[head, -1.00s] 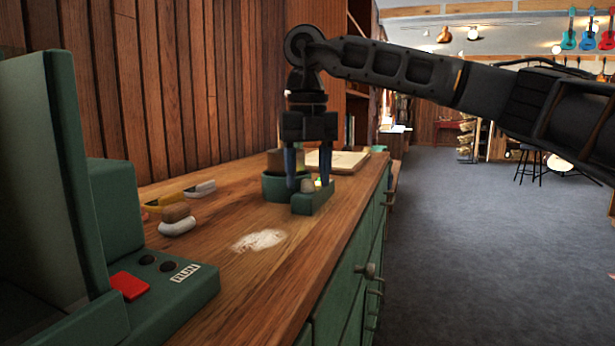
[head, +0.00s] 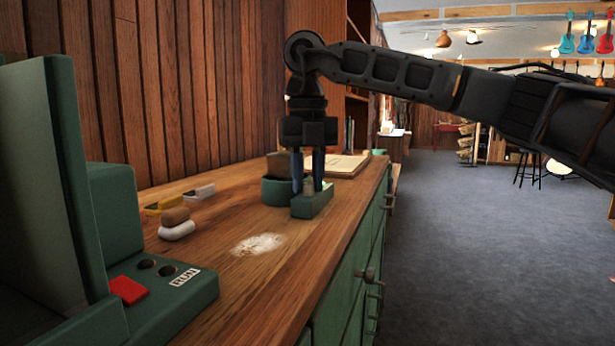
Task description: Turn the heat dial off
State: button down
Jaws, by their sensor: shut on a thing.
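A small green box (head: 316,205) sits on the wooden counter, joined to or right beside a round green pot (head: 273,191) with a brown top. A small grey dial (head: 309,186) stands up from the box, partly hidden by my fingers. My gripper (head: 308,189) points straight down over the box, its two blue fingers shut on the dial from either side. The dial's markings are too small to read.
A large green machine with a red button (head: 128,290) stands at the near left. Blocks and a brush-like thing (head: 176,222) lie left of the pot. An open book (head: 338,164) lies behind. Pale powder (head: 258,243) marks the clear counter in front.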

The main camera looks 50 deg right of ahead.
jog(key=n+p, duration=0.2)
jog(key=n, duration=0.2)
jog(key=shift+r+n, duration=0.1)
jog(key=shift+n, duration=0.2)
jog(key=n+p, duration=0.2)
jog(key=n, duration=0.3)
jog(key=n+p, duration=0.1)
jog(key=n, duration=0.4)
jog(key=shift+n+p, duration=0.3)
jog(key=shift+n, duration=0.1)
jog(key=n+p, duration=0.1)
jog(key=n, duration=0.3)
jog(key=shift+w, duration=0.1)
jog(key=shift+n, duration=0.4)
jog(key=c, duration=0.9)
grip_release()
jog(key=shift+o, duration=0.2)
